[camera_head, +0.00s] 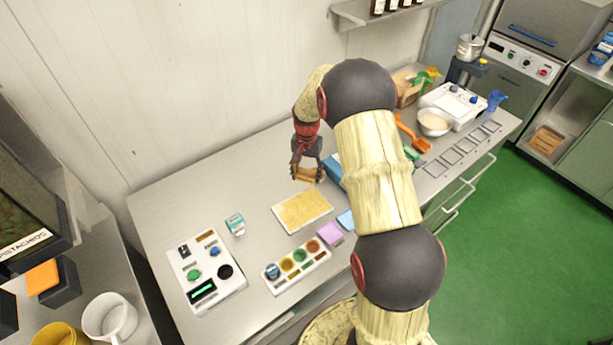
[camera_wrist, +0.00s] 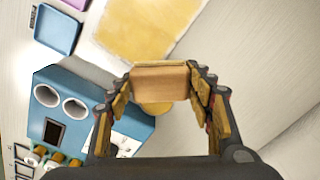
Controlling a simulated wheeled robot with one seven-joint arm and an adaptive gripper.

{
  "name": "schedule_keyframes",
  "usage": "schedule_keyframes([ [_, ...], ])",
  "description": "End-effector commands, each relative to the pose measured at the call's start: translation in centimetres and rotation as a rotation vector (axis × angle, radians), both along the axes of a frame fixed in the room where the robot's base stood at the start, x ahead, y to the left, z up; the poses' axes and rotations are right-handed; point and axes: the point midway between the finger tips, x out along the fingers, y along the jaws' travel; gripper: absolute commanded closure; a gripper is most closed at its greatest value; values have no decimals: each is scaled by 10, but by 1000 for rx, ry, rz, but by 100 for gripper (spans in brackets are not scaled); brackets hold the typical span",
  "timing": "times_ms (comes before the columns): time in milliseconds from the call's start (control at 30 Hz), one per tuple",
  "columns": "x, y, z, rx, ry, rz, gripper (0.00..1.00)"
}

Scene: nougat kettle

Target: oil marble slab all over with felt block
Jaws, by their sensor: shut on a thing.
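The marble slab (camera_head: 303,211) lies on the steel bench, a pale rectangle with a yellow film over most of its top and a pale border. In the wrist view part of the slab (camera_wrist: 108,42) shows at the top, with uneven film edges. My gripper (camera_head: 307,174) is shut on the felt block (camera_head: 309,175), beyond the slab's far edge in the head view. In the wrist view the tan block (camera_wrist: 160,83) sits between both fingers of my gripper (camera_wrist: 160,88), apart from the slab in the picture. A yellow rounded patch shows below the block; I cannot tell what it is.
A blue box (camera_wrist: 62,100) with two round openings stands close to my gripper. A blue tray (camera_wrist: 57,29) and a lilac block (camera_head: 329,233) lie by the slab. A tray of coloured cups (camera_head: 297,265) and a white panel (camera_head: 205,272) are nearer. The wall rises behind.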

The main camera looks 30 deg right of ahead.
Motion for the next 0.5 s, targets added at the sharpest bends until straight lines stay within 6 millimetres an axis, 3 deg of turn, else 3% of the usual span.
schedule_keyframes([
  [200,0,-1,17,0,0,2,72],
  [500,0,-1,18,1,1,2,72],
])
